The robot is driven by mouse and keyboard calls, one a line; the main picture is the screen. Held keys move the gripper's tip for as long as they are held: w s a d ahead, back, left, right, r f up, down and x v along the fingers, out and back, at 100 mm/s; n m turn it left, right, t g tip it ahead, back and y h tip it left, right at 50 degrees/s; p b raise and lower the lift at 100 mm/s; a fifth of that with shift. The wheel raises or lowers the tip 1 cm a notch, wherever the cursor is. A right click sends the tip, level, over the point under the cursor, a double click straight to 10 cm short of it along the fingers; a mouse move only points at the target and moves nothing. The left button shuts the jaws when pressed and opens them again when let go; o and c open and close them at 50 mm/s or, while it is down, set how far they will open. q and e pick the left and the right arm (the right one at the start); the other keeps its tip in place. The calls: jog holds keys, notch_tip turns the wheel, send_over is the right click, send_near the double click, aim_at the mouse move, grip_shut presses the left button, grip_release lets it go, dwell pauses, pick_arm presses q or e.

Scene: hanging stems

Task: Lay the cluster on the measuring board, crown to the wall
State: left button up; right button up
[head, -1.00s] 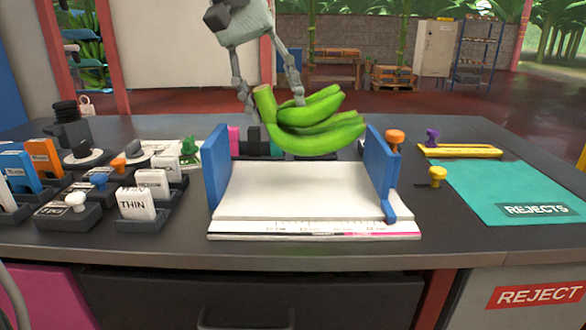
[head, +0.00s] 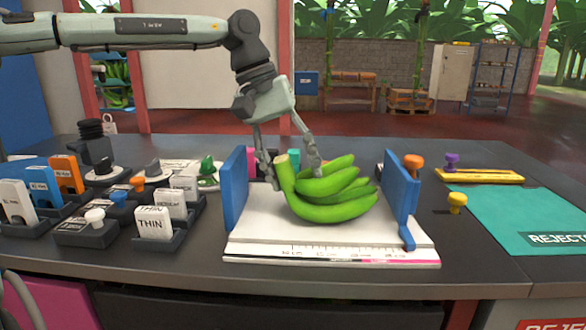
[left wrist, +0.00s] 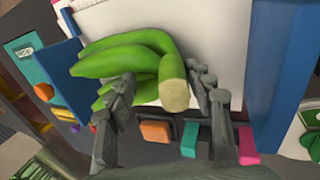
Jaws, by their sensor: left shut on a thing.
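The cluster of green bananas (head: 335,195) is over the white measuring board (head: 260,225), low at its surface; I cannot tell whether it touches. Its cut crown (head: 284,163) points up and left, a short gap from the blue left wall (head: 234,188). The fruit tips point toward the blue right wall (head: 401,193), apart from it. My left gripper (head: 294,178) is shut on the cluster near the crown. In the left wrist view, the crown (left wrist: 174,92) shows between the fingers, with the left wall (left wrist: 275,60) to the right. My right gripper is not in view.
Dark holders with labelled blocks (head: 153,223) stand left of the board. An orange knob (head: 413,163) is by the right wall, and a yellow knob (head: 457,201) farther right. The teal rejects mat (head: 515,215) lies at the right. Coloured blocks sit behind the board.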

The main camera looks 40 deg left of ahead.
pick_arm(q)
jog(key=o, duration=1.4)
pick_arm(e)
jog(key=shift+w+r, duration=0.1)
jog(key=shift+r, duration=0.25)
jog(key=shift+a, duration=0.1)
pick_arm(q)
jog(key=shift+r, duration=0.2)
jog(key=p+v, duration=0.1)
jog(key=v, duration=1)
jog(key=shift+s+a+r, duration=0.15)
jog(key=shift+r, duration=0.2)
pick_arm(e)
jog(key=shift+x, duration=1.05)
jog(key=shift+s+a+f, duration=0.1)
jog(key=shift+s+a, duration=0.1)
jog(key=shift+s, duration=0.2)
